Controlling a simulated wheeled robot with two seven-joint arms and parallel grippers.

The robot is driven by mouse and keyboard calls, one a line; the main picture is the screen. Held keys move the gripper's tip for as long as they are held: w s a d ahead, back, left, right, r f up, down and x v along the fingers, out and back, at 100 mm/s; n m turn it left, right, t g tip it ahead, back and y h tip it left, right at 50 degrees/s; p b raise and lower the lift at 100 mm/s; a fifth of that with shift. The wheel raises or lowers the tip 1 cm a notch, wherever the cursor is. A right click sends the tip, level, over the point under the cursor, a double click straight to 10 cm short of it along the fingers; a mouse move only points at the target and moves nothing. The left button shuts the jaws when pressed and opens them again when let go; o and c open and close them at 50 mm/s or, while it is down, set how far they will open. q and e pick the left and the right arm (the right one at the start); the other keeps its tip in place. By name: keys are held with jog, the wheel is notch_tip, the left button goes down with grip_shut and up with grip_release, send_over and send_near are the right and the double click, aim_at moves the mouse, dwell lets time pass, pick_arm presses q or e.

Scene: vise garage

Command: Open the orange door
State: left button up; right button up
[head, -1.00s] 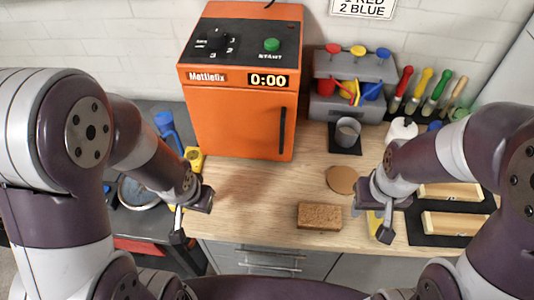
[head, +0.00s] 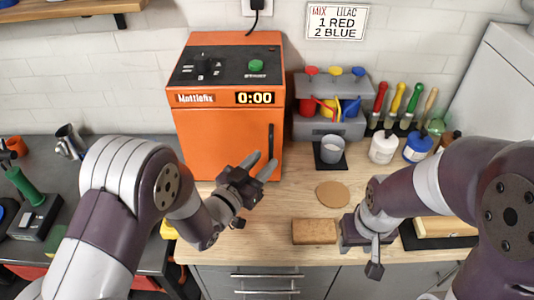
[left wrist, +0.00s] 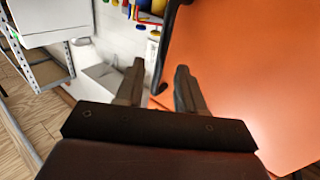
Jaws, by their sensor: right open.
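The orange door (head: 222,145) is the front of an orange box-shaped machine on the wooden counter, and it looks shut. Its black upright handle (head: 271,145) is near the door's right edge. My left gripper (head: 262,164) is open and empty, its fingers pointing up at the handle's lower end. In the left wrist view the open fingers of my left gripper (left wrist: 158,75) frame a gap, with the orange door (left wrist: 245,80) to the right. A dark bar, apparently the handle, lies beyond the gap. My right gripper (head: 374,258) hangs at the counter's front edge, apart from the door.
A brown sponge-like block (head: 314,231), a round cork mat (head: 333,194) and a grey cup (head: 332,149) stand right of the machine. A grey rack (head: 330,108) with colored scoops is behind.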

pick_arm(q)
jog(key=shift+x, duration=1.4)
grip_shut()
